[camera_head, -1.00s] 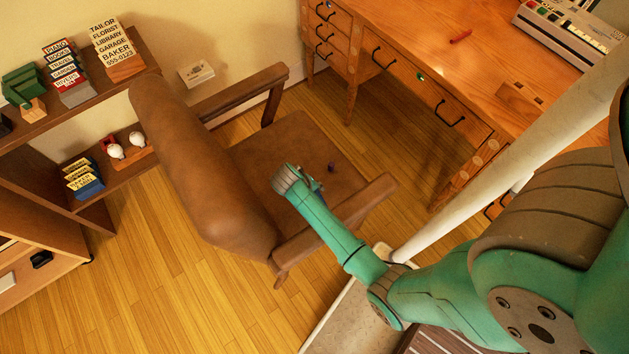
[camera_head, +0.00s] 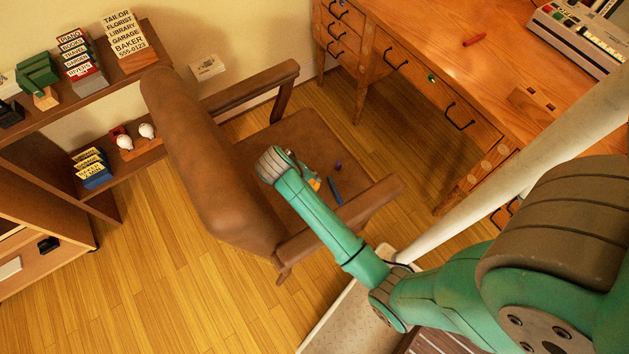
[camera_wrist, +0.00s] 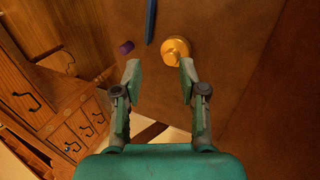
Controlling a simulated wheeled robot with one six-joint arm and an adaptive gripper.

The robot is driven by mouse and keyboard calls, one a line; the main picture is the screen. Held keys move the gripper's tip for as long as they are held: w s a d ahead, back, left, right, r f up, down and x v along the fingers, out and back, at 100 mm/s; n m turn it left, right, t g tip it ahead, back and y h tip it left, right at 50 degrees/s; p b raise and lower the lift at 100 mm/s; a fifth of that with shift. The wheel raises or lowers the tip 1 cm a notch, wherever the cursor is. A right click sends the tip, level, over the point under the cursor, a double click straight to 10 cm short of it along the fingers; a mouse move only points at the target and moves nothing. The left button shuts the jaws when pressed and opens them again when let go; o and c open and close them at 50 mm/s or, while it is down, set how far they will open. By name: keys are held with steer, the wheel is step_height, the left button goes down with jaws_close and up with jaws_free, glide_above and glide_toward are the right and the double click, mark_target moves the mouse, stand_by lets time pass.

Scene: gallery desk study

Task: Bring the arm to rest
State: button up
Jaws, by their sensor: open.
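My arm reaches over the brown chair (camera_head: 290,145), with its wrist above the seat. My gripper (camera_wrist: 160,75) is open in the wrist view, with nothing between its fingers. In that view a golden-orange round object (camera_wrist: 175,50) lies beyond the right fingertip, apart from it as far as I can tell. A blue stick (camera_wrist: 151,22) and a small purple cylinder (camera_wrist: 126,47) lie on the seat near it. In the head view the wrist mostly hides the fingers, but the blue stick (camera_head: 335,191), purple cylinder (camera_head: 338,166) and part of the orange object (camera_head: 315,184) show.
The chair's armrest (camera_head: 345,215) runs under my forearm, and its backrest (camera_head: 200,165) stands left of the wrist. Shelves (camera_head: 130,165) stand at left. Floor between is clear.

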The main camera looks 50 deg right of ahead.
steer(key=shift+a+r, duration=0.25)
steer(key=shift+r, duration=0.4)
steer(key=s+a+r+n+t+y, duration=0.2)
steer(key=s+a+r+n+t, duration=0.1)
steer(key=s+a+r+t, duration=0.2)
steer(key=s+a+r+n+t+y, duration=0.2)
steer(key=s+a+r+t, duration=0.3)
steer(key=s+t, duration=0.4)
steer(key=shift+s+a+r+n, duration=0.4)
steer(key=shift+s+a, duration=0.2)
steer(key=shift+s, duration=0.5)
steer(key=shift+o, duration=0.6)
steer(key=s+a+r+m+t, duration=0.2)
steer(key=s+r, duration=0.8)
steer(key=r, duration=0.1)
steer(key=shift+r+m+y, duration=0.2)
steer(key=shift+m+y, duration=0.1)
steer(key=shift+y, duration=0.1)
